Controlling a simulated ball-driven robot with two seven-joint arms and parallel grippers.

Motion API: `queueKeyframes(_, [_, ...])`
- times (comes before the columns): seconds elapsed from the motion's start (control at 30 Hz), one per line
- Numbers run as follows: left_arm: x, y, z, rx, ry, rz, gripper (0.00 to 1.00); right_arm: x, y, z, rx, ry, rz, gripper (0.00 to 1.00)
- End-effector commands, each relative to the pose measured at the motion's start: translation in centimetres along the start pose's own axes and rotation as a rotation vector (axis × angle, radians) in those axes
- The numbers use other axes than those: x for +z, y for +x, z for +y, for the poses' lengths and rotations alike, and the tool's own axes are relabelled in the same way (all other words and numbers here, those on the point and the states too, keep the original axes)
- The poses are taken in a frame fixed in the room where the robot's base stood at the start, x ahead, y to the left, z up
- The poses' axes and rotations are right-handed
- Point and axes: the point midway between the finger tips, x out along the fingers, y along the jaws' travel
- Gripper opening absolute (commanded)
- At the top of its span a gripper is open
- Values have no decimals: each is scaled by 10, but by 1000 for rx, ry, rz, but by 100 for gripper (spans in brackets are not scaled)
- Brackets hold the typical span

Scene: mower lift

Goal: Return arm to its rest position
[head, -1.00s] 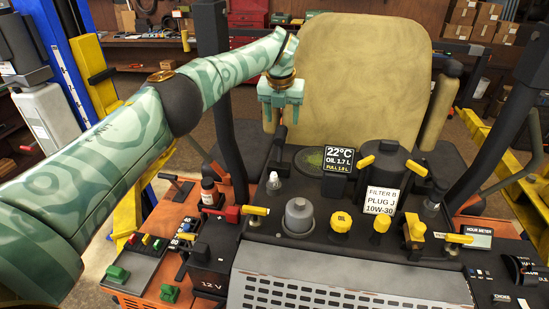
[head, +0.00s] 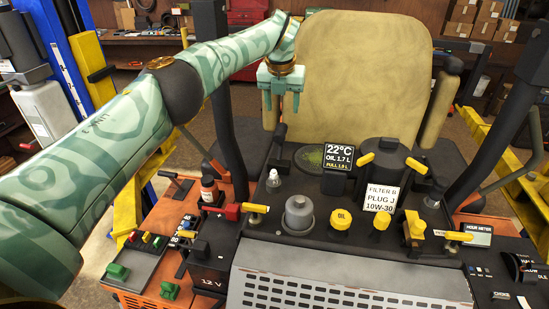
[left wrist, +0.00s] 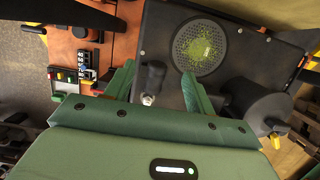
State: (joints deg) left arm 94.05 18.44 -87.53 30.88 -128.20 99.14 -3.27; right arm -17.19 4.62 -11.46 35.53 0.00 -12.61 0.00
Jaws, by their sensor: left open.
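My left arm comes in from the left in the head view, raised and stretched over the mower deck. Its green gripper (head: 282,105) points down in front of the tan seat back, open and empty. In the left wrist view the two green fingers of the left gripper (left wrist: 160,85) stand wide apart. A black knobbed lever (left wrist: 151,80) shows between them from above; I cannot tell its distance below the fingers. A round grate with green debris (left wrist: 200,47) lies beyond the right finger. My right gripper is not in view.
The seat (head: 362,85) stands right behind the gripper. A dark post (head: 228,140) rises by my forearm.

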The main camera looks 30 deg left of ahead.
Motion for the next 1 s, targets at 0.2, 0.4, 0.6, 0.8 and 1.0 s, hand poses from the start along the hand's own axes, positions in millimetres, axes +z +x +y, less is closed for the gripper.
queueKeyframes(0.2, [1, -3, 0, 0, 0, 0, 55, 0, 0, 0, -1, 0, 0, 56])
queueKeyframes(0.4, [1, -6, 0, 0, 1, 0, 55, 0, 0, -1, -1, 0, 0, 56])
queueKeyframes(0.6, [2, -9, 0, 0, 0, 0, 55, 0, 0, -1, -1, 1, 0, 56])
queueKeyframes(0.8, [3, -12, 0, 0, 0, 0, 55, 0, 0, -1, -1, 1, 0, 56])
queueKeyframes(1.0, [4, -15, 0, 0, 0, 0, 55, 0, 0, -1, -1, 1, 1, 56])
